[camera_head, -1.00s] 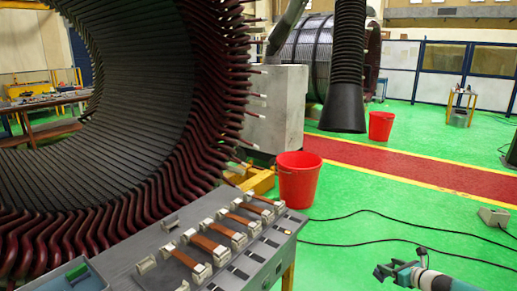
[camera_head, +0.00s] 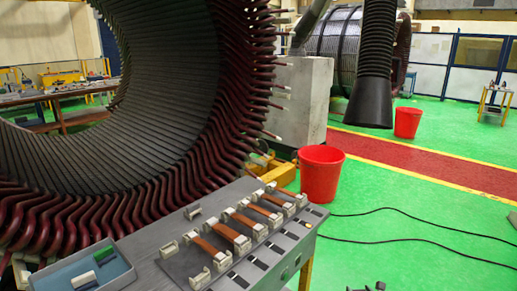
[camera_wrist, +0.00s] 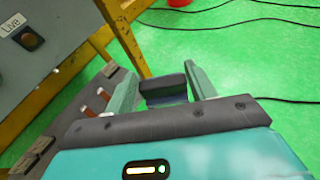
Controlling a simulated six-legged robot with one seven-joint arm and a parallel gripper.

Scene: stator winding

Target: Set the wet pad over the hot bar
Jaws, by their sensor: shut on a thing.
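My gripper shows in the wrist view (camera_wrist: 163,88), its two pale green fingers on either side of a dark grey pad-like block (camera_wrist: 163,87) with a bluish lower face. It is shut on this block; I cannot tell whether it is wet. In the head view only a small dark tip of my gripper (camera_head: 366,287) shows at the bottom edge, well to the right of the bench. Several copper bars (camera_head: 228,232) lie side by side in white clamps on the grey bench (camera_head: 172,234). None is visibly marked as hot.
A blue-grey tray (camera_head: 122,273) at the bench's left holds a green piece (camera_head: 103,252) and a white piece (camera_head: 84,280). The large stator (camera_head: 190,170) stands behind. A red bucket (camera_head: 321,175) and black cables (camera_head: 410,240) are on the green floor. A black hose (camera_head: 376,70) hangs above.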

